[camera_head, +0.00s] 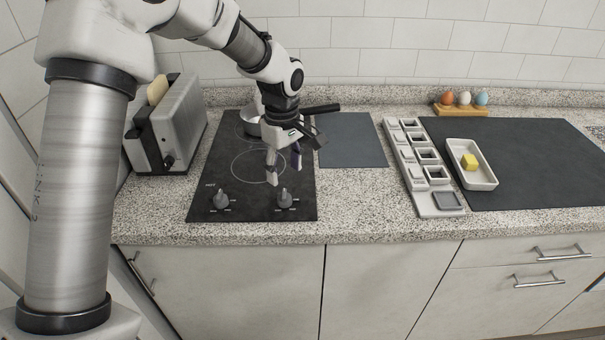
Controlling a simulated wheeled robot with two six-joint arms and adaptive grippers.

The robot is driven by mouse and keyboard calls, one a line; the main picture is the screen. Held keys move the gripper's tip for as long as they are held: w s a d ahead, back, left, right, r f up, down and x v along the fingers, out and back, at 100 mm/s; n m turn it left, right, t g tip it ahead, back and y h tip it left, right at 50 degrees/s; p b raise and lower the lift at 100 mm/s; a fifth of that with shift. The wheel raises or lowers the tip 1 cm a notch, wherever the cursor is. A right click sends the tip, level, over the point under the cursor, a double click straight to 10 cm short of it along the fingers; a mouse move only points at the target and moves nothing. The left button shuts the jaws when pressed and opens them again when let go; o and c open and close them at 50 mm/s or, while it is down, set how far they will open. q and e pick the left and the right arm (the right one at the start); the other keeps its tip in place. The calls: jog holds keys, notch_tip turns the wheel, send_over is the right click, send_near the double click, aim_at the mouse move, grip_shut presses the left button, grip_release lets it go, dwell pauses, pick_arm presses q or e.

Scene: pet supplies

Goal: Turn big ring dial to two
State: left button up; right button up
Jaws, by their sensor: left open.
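A black cooktop (206,178) lies on the counter with a large ring marked at its front and a pot (251,122) at its back. Two grey dials stand along its front edge: a left dial (220,199) and a right dial (285,198). The markings around them are too small to read, so I cannot tell which belongs to the big ring. My left gripper (284,170) points down, open and empty, just above and behind the right dial. Its fingers look apart from the dial. My right gripper is out of view.
A toaster (178,125) with bread stands left of the cooktop. The pot's dark handle (322,108) reaches right behind my gripper. A grey mat (352,140), a slotted grey rack (421,200) and a white dish (484,180) with a yellow block lie right.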

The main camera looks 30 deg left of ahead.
aim_at(284, 194)
pick_arm(q)
jog(key=shift+w+f, duration=0.1)
jog(key=shift+w, duration=0.1)
jog(key=f, duration=0.1)
jog(key=s+f, duration=0.1)
jog(key=f, duration=0.1)
jog(key=shift+s+d+f, duration=0.1)
jog(key=shift+s+f, duration=0.05)
jog(key=shift+s, duration=0.25)
jog(key=f, duration=0.2)
jog(key=w+f, duration=0.1)
jog(key=shift+f+p, duration=0.3)
jog(key=shift+f, duration=0.1)
jog(key=shift+s+r, duration=0.1)
jog(key=shift+s, duration=0.15)
jog(key=shift+c, duration=1)
grip_shut()
